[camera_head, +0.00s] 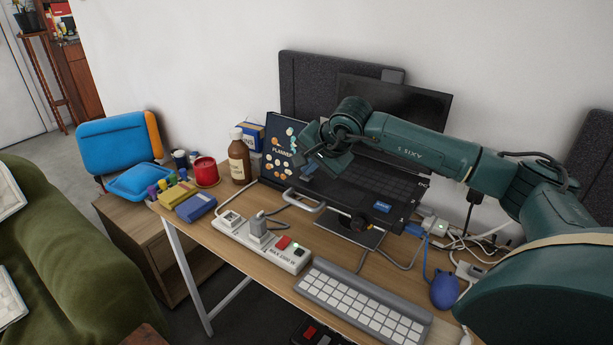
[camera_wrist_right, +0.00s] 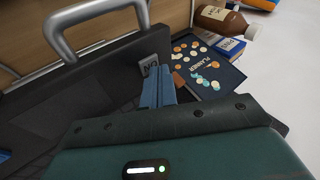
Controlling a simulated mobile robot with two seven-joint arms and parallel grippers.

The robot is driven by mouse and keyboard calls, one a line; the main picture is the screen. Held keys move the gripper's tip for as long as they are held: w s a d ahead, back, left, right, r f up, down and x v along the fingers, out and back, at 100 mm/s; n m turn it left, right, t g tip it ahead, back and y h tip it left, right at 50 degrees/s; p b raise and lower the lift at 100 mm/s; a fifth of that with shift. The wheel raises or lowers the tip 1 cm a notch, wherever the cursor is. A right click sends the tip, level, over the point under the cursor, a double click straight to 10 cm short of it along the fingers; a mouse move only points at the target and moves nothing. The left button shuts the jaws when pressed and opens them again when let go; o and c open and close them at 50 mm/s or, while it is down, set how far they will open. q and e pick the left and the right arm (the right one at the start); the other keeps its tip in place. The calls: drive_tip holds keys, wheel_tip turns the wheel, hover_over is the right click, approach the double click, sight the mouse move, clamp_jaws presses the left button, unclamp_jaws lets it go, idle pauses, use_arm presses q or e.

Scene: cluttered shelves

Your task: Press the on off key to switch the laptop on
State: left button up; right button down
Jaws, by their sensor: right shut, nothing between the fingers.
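The black laptop (camera_head: 392,181) stands open on the desk, its dark screen (camera_head: 415,103) partly behind my right arm. In the right wrist view its dark body (camera_wrist_right: 85,82) fills the left side. A small grey key (camera_wrist_right: 150,69) with a pale marking, seemingly "ON", shows at the tips of my right gripper's blue fingers (camera_wrist_right: 157,88). My right gripper (camera_head: 308,169) is shut and empty, over the laptop's left end in the head view. I cannot tell whether the fingertips touch the key. My left gripper is not in view.
A planner (camera_head: 279,150), brown bottle (camera_head: 239,160) and red candle (camera_head: 205,172) stand left of the laptop. A grey handle (camera_head: 303,201) is at its front. A power strip (camera_head: 262,243), white keyboard (camera_head: 362,303) and blue mouse (camera_head: 443,290) lie in front. Cables crowd the right side.

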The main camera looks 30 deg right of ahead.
idle(0.3)
drive_tip(key=shift+r+p, duration=0.45)
drive_tip(key=shift+r, duration=0.25)
drive_tip(key=shift+r+p, duration=1.7)
drive_tip(key=shift+r, duration=0.85)
drive_tip(key=shift+a+f, duration=0.1)
